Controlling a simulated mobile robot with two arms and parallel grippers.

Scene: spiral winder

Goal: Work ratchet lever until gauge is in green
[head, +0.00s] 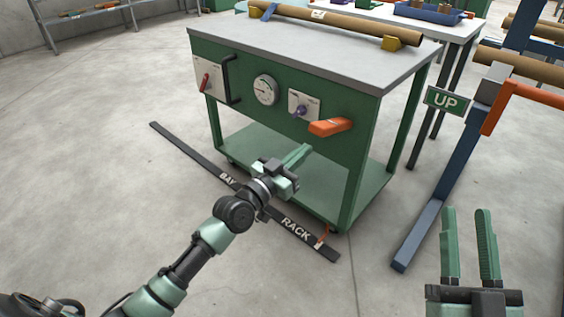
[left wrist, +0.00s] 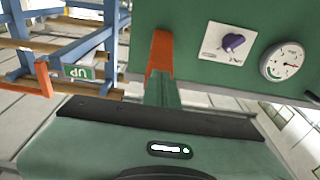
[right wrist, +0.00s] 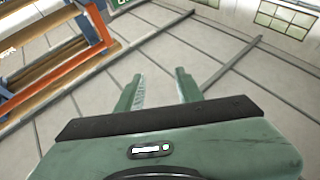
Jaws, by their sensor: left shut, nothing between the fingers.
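The orange ratchet lever (head: 330,127) sticks out from the green cabinet front and also shows in the left wrist view (left wrist: 161,50). My left gripper (head: 306,149) is shut and empty. Its fingertips (left wrist: 160,75) overlap the near end of the lever in the left wrist view; I cannot tell whether they touch. The round white gauge (head: 265,90) sits left of the lever. It shows a green arc in the left wrist view (left wrist: 281,61), but the needle is too small to read surely. My right gripper (head: 468,210) is open and empty, away from the cabinet.
A purple knob (head: 299,110) is between gauge and lever, and a red switch (head: 205,81) is at the left. A cardboard tube (head: 335,22) lies on the cabinet top (head: 290,45). A blue rack (head: 440,190) with an UP sign (head: 446,100) stands at right.

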